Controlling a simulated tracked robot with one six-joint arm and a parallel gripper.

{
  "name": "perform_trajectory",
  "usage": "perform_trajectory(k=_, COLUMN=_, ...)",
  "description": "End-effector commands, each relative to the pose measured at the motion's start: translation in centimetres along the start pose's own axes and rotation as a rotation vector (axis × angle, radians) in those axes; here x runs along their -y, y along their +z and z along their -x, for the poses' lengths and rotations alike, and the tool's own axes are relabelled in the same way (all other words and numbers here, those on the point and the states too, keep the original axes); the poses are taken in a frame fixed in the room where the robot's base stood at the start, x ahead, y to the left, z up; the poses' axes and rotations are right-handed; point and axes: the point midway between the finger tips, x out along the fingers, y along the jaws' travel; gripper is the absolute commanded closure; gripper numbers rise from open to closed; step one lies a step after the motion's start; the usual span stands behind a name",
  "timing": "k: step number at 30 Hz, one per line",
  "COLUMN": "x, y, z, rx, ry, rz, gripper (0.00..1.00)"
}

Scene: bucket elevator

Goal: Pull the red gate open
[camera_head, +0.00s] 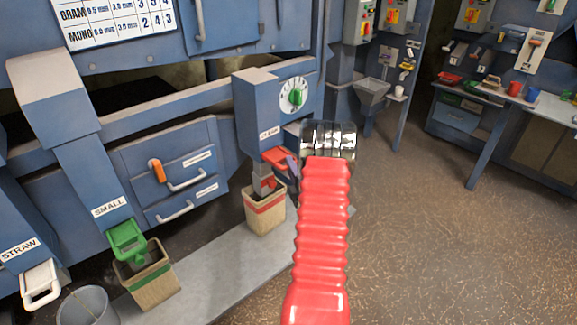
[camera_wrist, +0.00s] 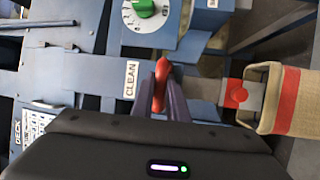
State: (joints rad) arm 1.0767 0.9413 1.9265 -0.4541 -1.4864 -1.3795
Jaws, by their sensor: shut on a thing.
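The red gate (camera_head: 279,157) is on the front of the chute marked CLEAN, below the green dial. In the wrist view the red gate (camera_wrist: 160,84) stands between the dark fingers of my gripper (camera_wrist: 172,96). My gripper (camera_head: 291,163) reaches it from the right in the head view and is shut on its red handle. My red sleeved arm and wrist hide part of the chute's right side. The fingers cover part of the handle, so how far the gate is open cannot be told.
A sack with a red band (camera_head: 265,211) stands under the CLEAN spout. To the left are a green gate (camera_head: 127,240) above another sack (camera_head: 150,287), a white gate (camera_head: 41,283) and a grey bucket (camera_head: 86,307). Open floor (camera_head: 430,230) lies to the right.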

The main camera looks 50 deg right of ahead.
Motion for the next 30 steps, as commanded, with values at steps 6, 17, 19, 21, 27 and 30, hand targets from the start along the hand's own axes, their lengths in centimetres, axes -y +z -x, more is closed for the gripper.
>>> perform_trajectory(k=6, x=-0.2, y=0.2, z=0.0, rx=0.003, ry=0.005, rz=0.002, gripper=0.77)
perform_trajectory(k=17, x=0.0, y=0.1, z=0.1, rx=0.003, ry=0.0, rz=0.001, gripper=0.68)
perform_trajectory(k=19, x=0.1, y=0.1, z=0.2, rx=0.003, ry=-0.001, rz=0.0, gripper=0.68)
perform_trajectory(k=21, x=0.1, y=0.1, z=0.5, rx=0.003, ry=-0.003, rz=0.0, gripper=0.68)
perform_trajectory(k=27, x=0.1, y=0.2, z=2.7, rx=0.004, ry=-0.003, rz=0.0, gripper=0.68)
perform_trajectory(k=30, x=0.1, y=0.2, z=4.4, rx=0.005, ry=-0.003, rz=0.0, gripper=0.68)
